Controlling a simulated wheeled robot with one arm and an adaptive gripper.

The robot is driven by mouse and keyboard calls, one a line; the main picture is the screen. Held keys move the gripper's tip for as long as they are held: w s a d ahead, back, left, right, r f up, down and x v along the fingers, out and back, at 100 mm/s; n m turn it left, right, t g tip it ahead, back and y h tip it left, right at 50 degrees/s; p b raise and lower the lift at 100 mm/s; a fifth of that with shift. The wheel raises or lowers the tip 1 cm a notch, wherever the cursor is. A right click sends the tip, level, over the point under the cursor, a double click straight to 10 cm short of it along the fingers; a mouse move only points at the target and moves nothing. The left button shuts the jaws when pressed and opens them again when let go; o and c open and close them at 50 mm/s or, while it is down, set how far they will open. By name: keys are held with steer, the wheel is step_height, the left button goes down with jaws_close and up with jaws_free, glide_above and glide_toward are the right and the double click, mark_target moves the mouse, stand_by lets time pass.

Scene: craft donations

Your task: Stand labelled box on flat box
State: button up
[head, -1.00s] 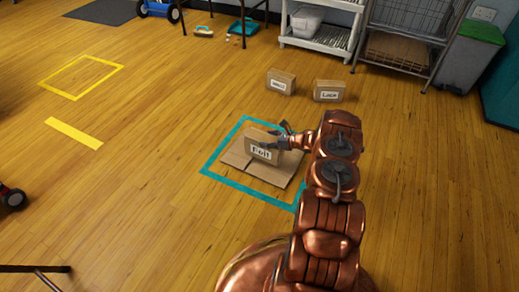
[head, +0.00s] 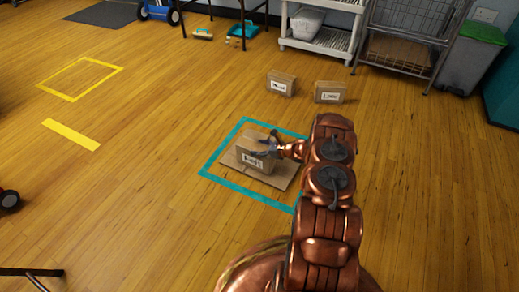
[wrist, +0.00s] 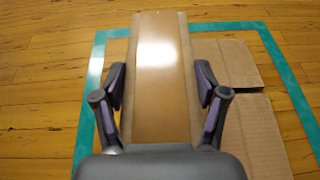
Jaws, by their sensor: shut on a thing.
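The labelled box (head: 253,160) is a small brown carton with a white label that seems to read "Felt". It is upright over the flat box (head: 285,178), a flattened sheet of brown cardboard on the floor. My gripper (head: 272,149) is shut on the labelled box from its right side. In the wrist view, the taped face of the labelled box (wrist: 163,75) sits between both fingers, with the flat box (wrist: 262,135) at the right. I cannot tell whether the labelled box touches the cardboard.
Teal tape (head: 222,146) outlines a square around the flat box. Two more labelled cartons stand behind, one at the left (head: 281,83) and one at the right (head: 329,92). A yellow taped square (head: 80,78) and strip (head: 71,134) lie left. Floor between is clear.

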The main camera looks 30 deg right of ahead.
steer(key=shift+f, duration=0.25)
steer(key=o, duration=1.8)
steer(key=shift+f, duration=0.1)
